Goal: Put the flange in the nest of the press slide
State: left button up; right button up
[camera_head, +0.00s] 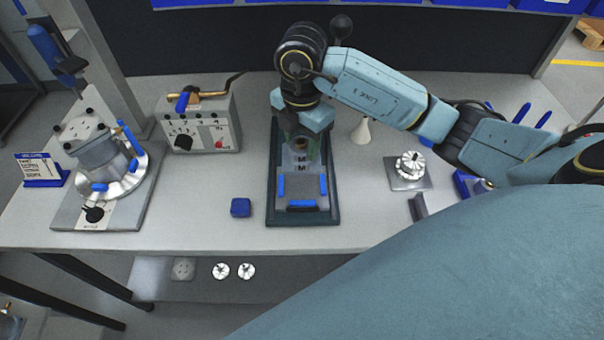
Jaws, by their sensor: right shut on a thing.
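The press slide (303,205) sits in a dark rectangular frame at the middle of the table, with blue pads and markings on it. My right gripper (301,141) points down over the far part of this frame. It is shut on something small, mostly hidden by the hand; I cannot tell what. The nest is not clearly visible beneath it. A silvery flange-like part (410,165) with a notched rim lies on a grey plate (408,186) to the right, apart from the gripper. My left gripper is not in view.
A clamping fixture (103,160) and a control box (202,124) stand to the left. A blue block (240,207) lies left of the slide, and a pale cone (361,131) stands right of the gripper. Table around the block is clear. Silvery parts (246,271) lie on the lower shelf.

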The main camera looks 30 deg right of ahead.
notch_tip(320, 180, down, 10)
jog(key=shift+r, duration=0.1)
dwell(0.4)
jog(key=shift+f, duration=0.2)
jog(key=o, duration=1.3)
jog(key=shift+c, duration=0.2)
notch_tip(320, 180, up, 12)
jog(key=shift+r, duration=0.15)
